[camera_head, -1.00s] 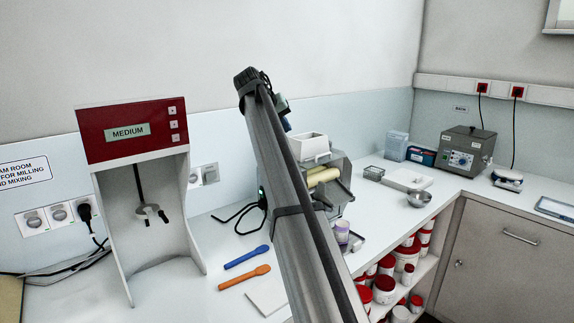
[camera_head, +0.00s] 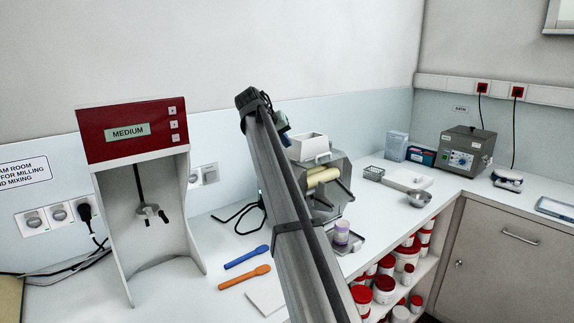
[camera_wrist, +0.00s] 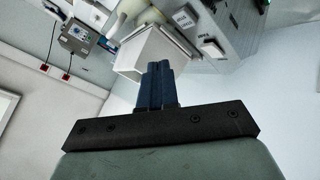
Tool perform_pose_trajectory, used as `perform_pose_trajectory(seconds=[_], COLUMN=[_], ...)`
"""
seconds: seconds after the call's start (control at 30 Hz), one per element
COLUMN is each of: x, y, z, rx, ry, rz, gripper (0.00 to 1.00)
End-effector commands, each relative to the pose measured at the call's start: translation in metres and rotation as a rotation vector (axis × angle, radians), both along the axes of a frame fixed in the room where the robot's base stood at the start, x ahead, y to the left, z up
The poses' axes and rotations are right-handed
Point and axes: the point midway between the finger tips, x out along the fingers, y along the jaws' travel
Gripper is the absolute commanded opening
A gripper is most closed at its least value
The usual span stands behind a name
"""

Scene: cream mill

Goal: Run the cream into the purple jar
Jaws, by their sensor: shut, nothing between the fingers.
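The mill (camera_head: 338,170) stands on the bench with a white hopper (camera_head: 307,146) on top and cream-coloured rollers (camera_head: 323,177) at its front. The purple jar (camera_head: 342,231) stands below the mill's front on a small grey tray (camera_head: 350,247). My gripper (camera_wrist: 157,66) is shut and empty in the wrist view, its blue fingers beside the white hopper (camera_wrist: 150,48); I cannot tell whether they touch. In the head view, my arm hides the mill's left side and most of the gripper.
A red and white stirring machine (camera_head: 134,135) stands at left. A metal bowl (camera_head: 419,198) and a grey device (camera_head: 466,150) stand at right. Red-lidded tubs (camera_head: 384,286) fill the shelves below.

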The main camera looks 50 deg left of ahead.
Motion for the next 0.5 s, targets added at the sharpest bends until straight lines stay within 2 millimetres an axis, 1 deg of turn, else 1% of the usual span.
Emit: perform_pose_trajectory(seconds=[0.03, 0.23, 0.33, 0.5], x=[0.000, 0.000, 0.000, 0.000], y=[-0.001, -0.001, -0.001, 0.000], z=[-0.007, -0.028, -0.034, -0.038], rx=[-0.001, -0.001, -0.001, 0.000], ry=[0.001, 0.001, 0.000, 0.000], rz=[-0.001, -0.001, 0.000, 0.000], gripper=[0.00, 0.00, 0.00, 0.00])
